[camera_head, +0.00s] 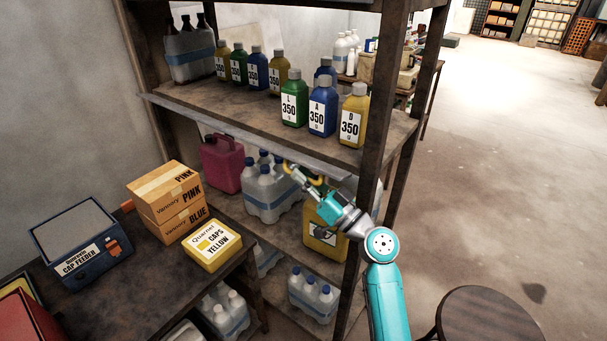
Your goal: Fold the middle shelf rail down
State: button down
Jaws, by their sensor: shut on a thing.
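The middle shelf rail (220,130) is a long pale grey strip along the front edge of the shelf that carries the labelled bottles. It lies low along that edge, and the bottles show fully above it. My gripper (288,167) is at the right part of the rail, reaching from the lower right. Its fingers are shut on the rail's edge; the exact contact is small and hard to see.
Green, blue and yellow bottles (322,106) stand on the middle shelf (215,100). Below are a magenta canister (222,163), bottle packs (268,193) and a yellow canister (325,243) behind my arm. A table with boxes (165,195) is at left, a round stool (490,318) at lower right.

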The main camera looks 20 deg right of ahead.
jog(key=shift+w+d+f+n+g+y, duration=0.1)
jog(key=shift+f+n+g+y, duration=0.2)
jog(key=shift+n, duration=0.45)
jog(key=shift+w+d+f+n+g+y, duration=0.1)
jog(key=shift+n+y, duration=0.3)
jog(key=shift+n, duration=0.35)
jog(key=c, duration=1.2)
grip_release()
jog(key=shift+s, duration=0.1)
jog(key=v, duration=1.2)
